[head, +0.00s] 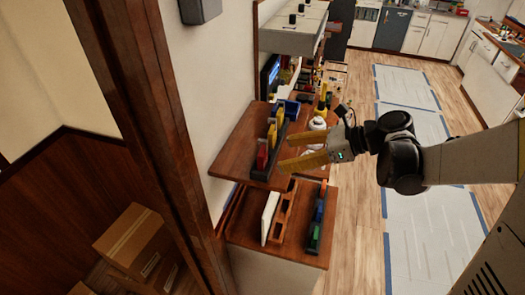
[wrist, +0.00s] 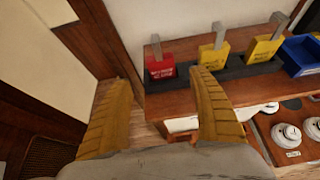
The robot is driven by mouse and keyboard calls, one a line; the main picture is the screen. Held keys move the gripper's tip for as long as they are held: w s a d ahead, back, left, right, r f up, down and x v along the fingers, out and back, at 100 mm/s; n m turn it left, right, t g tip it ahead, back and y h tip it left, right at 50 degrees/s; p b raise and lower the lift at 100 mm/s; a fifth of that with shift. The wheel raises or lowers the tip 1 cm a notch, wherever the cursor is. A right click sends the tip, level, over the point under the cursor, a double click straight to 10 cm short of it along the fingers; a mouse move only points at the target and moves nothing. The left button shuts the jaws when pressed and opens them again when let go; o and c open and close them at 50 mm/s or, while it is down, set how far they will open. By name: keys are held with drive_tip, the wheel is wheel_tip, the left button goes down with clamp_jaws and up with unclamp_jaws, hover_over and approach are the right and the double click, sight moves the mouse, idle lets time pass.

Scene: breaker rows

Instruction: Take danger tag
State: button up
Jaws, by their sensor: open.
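A red tag with small lettering (wrist: 160,68), likely the danger tag, stands upright at the left end of a dark rack (wrist: 222,73) in the wrist view. A grey tab rises from its top. In the head view the red tag (head: 262,158) is at the near end of the rack on the upper wooden shelf (head: 233,150). My gripper (head: 284,151) has yellow fingers, open and empty, just right of the rack. In the wrist view my gripper (wrist: 164,82) has its fingertips spread either side of the red tag's line, with the tag beyond them, apparently untouched.
Two yellow tags (wrist: 213,56) (wrist: 264,48) stand in the same rack, right of the red one. A blue bin (wrist: 302,55) is beyond them. Round white devices (wrist: 286,134) sit below. A wall (head: 200,90) backs the shelf, and a brown wooden post (head: 140,110) is at left.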

sight(266, 158)
drive_tip(key=x, duration=0.8)
drive_tip(key=shift+w+a+f, duration=0.1)
drive_tip(key=shift+w+f, duration=0.05)
drive_tip(key=shift+w, duration=0.1)
drive_tip(key=shift+s, duration=0.1)
drive_tip(key=c, duration=1.3)
